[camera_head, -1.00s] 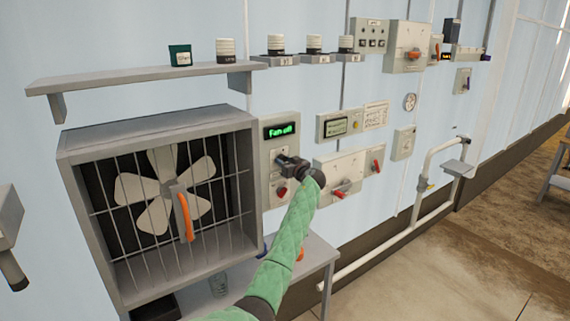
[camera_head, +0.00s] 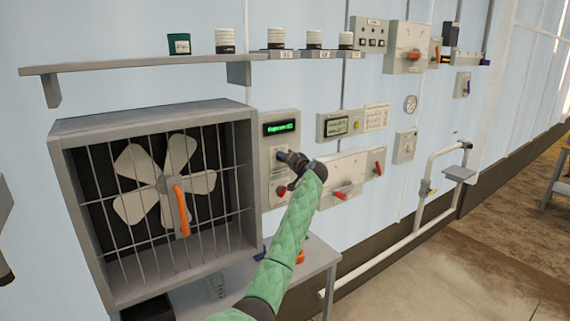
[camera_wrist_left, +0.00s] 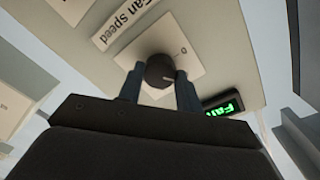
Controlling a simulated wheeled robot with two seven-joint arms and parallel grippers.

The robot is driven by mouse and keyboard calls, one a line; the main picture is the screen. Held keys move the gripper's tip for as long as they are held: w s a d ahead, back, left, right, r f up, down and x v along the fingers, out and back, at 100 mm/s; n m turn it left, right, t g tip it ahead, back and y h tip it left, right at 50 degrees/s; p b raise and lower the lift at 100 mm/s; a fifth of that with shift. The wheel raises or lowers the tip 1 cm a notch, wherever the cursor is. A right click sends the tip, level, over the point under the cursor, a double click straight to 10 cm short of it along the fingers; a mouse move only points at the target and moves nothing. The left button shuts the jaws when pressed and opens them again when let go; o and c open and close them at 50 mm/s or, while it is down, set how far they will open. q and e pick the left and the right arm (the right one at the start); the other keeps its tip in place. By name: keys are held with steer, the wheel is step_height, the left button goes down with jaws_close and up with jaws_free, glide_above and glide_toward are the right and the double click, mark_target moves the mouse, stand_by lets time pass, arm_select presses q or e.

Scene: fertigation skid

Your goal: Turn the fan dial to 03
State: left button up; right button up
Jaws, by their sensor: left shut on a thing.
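The fan dial (camera_wrist_left: 158,69) is a dark round knob on a pale plate, with a "Fan speed" label (camera_wrist_left: 125,22) beside it. A "0" mark shows on the plate. My left gripper (camera_wrist_left: 160,80) is shut on the dial, one finger on each side; it also shows in the head view (camera_head: 283,157), where it hides the dial. The green display (camera_head: 281,128) above it is lit; its text begins with "F" but the rest is too small to read surely. It shows in part in the wrist view (camera_wrist_left: 222,108).
The caged fan (camera_head: 150,190) with an orange ribbon stands left of the control box. A red knob (camera_head: 281,190) sits just below the gripper. A panel with red handles (camera_head: 342,191) is to the right. A shelf (camera_head: 140,65) runs above the fan.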

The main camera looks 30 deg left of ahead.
arm_select(q)
steer(key=shift+d+f+m+g+y+p, duration=0.15)
steer(key=shift+m+p, duration=1.75)
steer(key=shift+m, duration=2.25)
steer(key=shift+a+m+g+y+p, duration=0.15)
steer(key=shift+m+p, duration=1.7)
steer(key=shift+m, duration=2.35)
steer(key=shift+d+f+m+g+y+p, duration=0.15)
steer(key=shift+m+p, duration=1.75)
steer(key=shift+m, duration=2.25)
arm_select(e)
steer(key=s+d, duration=0.2)
steer(key=s, duration=0.6)
steer(key=s+d+g, duration=0.1)
steer(key=s+d, duration=0.1)
steer(key=s, duration=0.7)
steer(key=shift+s+r, duration=0.15)
steer(key=shift+s, duration=0.1)
steer(key=shift+a, duration=0.1)
arm_select(q)
steer(key=o, duration=0.9)
steer(key=shift+o, duration=0.5)
steer(key=shift+w, duration=0.1)
arm_select(e)
steer(key=shift+d, duration=0.2)
